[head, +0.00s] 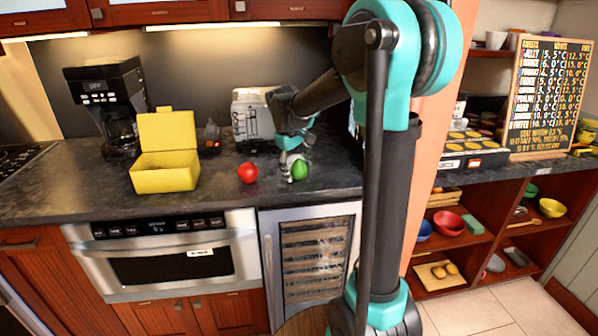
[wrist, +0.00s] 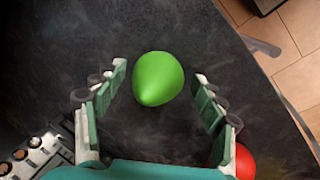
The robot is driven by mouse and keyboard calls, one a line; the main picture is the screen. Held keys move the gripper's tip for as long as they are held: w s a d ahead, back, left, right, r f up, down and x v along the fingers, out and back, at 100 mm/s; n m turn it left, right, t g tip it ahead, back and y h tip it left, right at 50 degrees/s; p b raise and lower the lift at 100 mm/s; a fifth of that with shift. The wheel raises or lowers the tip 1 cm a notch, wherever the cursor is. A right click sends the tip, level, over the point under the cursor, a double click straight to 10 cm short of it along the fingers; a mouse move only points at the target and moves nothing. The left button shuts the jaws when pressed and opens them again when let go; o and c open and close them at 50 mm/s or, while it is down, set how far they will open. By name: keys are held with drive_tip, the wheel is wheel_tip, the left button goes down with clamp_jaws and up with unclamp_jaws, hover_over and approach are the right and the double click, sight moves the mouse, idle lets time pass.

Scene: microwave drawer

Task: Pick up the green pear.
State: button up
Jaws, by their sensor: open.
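The green pear (head: 300,169) sits on the dark countertop, to the right of the red fruit. My gripper (head: 290,168) is just to its left in the head view, pointing down and partly overlapping it. In the wrist view the green pear (wrist: 158,78) lies ahead of and between the two open fingers of my gripper (wrist: 164,100). A gap shows between the pear and each finger. Nothing is held.
A red round fruit (head: 248,173) lies close by; it also shows beside the right finger in the wrist view (wrist: 244,162). An open yellow box (head: 166,172), a black coffee maker (head: 108,100) and a white toaster-like appliance (head: 252,114) stand on the counter (head: 215,200).

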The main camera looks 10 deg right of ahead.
drive_tip(key=shift+f, duration=0.1)
drive_tip(key=shift+c, duration=0.2)
drive_tip(key=c, duration=1.3)
